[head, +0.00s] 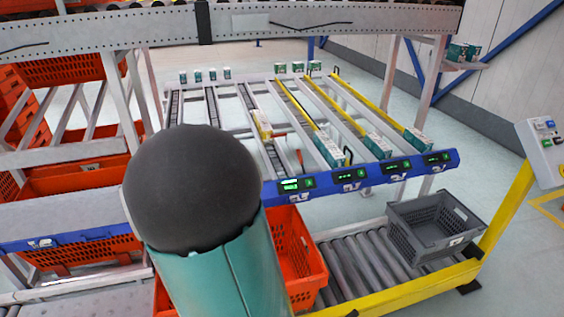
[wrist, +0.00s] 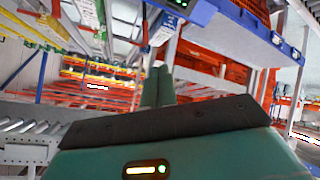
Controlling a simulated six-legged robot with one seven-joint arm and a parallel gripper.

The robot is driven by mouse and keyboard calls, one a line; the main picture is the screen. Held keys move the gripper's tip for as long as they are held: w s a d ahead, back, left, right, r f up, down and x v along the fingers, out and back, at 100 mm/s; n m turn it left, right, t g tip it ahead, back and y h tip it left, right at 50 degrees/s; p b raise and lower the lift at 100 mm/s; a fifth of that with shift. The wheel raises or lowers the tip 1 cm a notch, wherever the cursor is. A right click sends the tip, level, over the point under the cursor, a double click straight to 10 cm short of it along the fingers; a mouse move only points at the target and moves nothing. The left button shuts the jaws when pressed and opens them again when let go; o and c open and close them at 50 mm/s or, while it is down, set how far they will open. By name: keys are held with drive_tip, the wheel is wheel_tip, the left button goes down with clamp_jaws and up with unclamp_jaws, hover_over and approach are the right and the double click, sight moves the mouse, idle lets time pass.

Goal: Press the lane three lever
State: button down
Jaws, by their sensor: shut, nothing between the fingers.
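In the head view a sloped flow rack has several lanes that end at a blue front beam (head: 330,184) with lit green displays. A small orange-red lever-like piece (head: 300,158) stands between lanes just behind the beam; I cannot tell whether it is the lane three lever. My gripper is hidden behind my own dark and teal arm in the head view. In the wrist view my gripper (wrist: 158,82) shows two green fingers close together, shut and empty. The blue beam (wrist: 240,15) shows at the upper edge there. I see no contact between the fingers and a lever.
Teal-and-white cartons (head: 329,150) sit at the lane ends, and a yellowish carton (head: 262,124) lies farther up one lane. Below are an orange tote (head: 309,285), a grey crate (head: 432,240) and a roller conveyor (head: 365,270). A grey overhead beam (head: 130,30) crosses the top.

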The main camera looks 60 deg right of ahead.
drive_tip(key=d+f+g+h, duration=0.1)
drive_tip(key=d+f+h, duration=0.35)
drive_tip(key=d, duration=0.75)
drive_tip(key=s+d+f+n+g+h, duration=0.1)
drive_tip(key=s+d+f+n+h, duration=0.1)
drive_tip(key=s+d+f, duration=0.3)
drive_tip(key=s+d+f+n+g+h, duration=0.1)
drive_tip(key=s+d+f+h, duration=0.3)
drive_tip(key=d, duration=0.6)
drive_tip(key=s+d+f+n+g+h, duration=0.1)
drive_tip(key=s+d+f+n+h, duration=0.1)
drive_tip(key=s+d+f, duration=0.3)
drive_tip(key=s+d+h, duration=0.1)
drive_tip(key=d, duration=0.2)
drive_tip(key=shift+d+f+n+g, duration=0.25)
drive_tip(key=shift+f+n+g, duration=0.05)
drive_tip(key=shift+n, duration=0.1)
drive_tip(key=x, duration=1)
drive_tip(key=shift+d, duration=0.1)
drive_tip(key=shift+s+d+r, duration=0.2)
drive_tip(key=shift+s+d, duration=0.2)
drive_tip(key=shift+d, duration=0.1)
drive_tip(key=shift+s+d+r, duration=0.2)
drive_tip(key=shift+s+d, duration=0.2)
drive_tip(key=shift+d, duration=0.1)
drive_tip(key=shift+s+d+r, duration=0.15)
drive_tip(key=shift+s+d, duration=0.05)
drive_tip(key=shift+d, duration=0.25)
drive_tip(key=shift+s, duration=0.1)
